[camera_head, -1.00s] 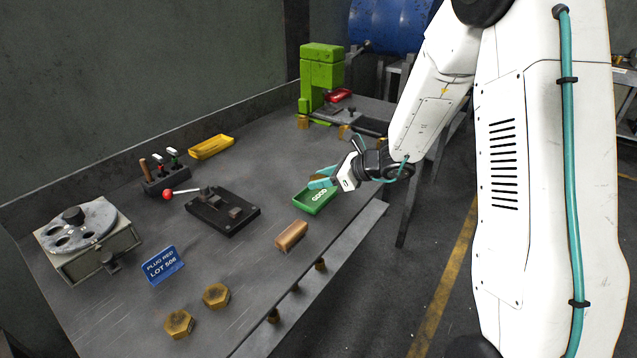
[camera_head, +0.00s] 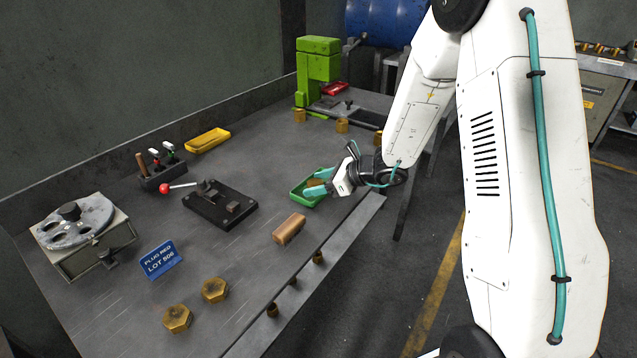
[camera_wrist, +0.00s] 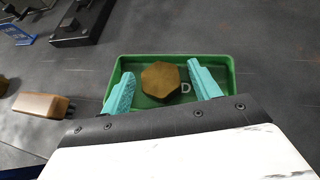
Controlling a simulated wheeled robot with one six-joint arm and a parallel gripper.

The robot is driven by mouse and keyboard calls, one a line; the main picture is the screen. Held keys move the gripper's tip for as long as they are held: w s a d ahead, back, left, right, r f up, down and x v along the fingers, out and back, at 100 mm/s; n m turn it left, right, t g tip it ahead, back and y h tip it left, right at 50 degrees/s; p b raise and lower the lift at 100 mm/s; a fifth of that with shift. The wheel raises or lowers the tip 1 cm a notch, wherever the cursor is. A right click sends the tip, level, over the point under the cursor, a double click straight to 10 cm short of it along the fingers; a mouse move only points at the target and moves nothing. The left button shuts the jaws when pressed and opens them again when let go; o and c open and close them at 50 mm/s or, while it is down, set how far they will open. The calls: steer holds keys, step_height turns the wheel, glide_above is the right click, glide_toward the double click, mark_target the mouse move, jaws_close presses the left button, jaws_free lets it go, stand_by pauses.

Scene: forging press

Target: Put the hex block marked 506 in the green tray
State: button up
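The green tray (camera_head: 296,196) stands near the bench's front edge, and it fills the middle of the wrist view (camera_wrist: 228,62). A brass hex block (camera_wrist: 160,79) lies in it, hiding part of the tray's lettering; no number is readable on the block. My gripper (camera_head: 318,190) is low at the tray. In the wrist view my gripper (camera_wrist: 163,85) is open, with one teal finger on each side of the block and a gap on both sides.
A blue lot sign (camera_head: 160,260) stands near two hex blocks (camera_head: 215,290) at the near end. A black fixture (camera_head: 220,204), a yellow tray (camera_head: 207,141) and a green press (camera_head: 317,75) stand farther off.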

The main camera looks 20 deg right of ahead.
steer(key=shift+r, duration=0.15)
steer(key=v, duration=1.2)
steer(key=s+a+r+n+g+h, duration=0.1)
steer(key=s+a+r+n+g, duration=0.2)
steer(key=s+a+r+n, duration=0.35)
steer(key=s+a+r+n+g, duration=0.3)
steer(key=s+a+r+n, duration=0.1)
steer(key=s+n, duration=0.4)
steer(key=s+d+r+n+h, duration=0.2)
steer(key=s+n+h, duration=0.2)
steer(key=s, duration=0.4)
steer(key=s+d+r+n+h, duration=0.2)
steer(key=s+d+n+h, duration=0.1)
steer(key=s+n, duration=0.4)
steer(key=shift+s+d+h, duration=0.2)
steer(key=shift+s+h, duration=0.5)
steer(key=shift+s, duration=0.35)
steer(key=shift+r, duration=0.1)
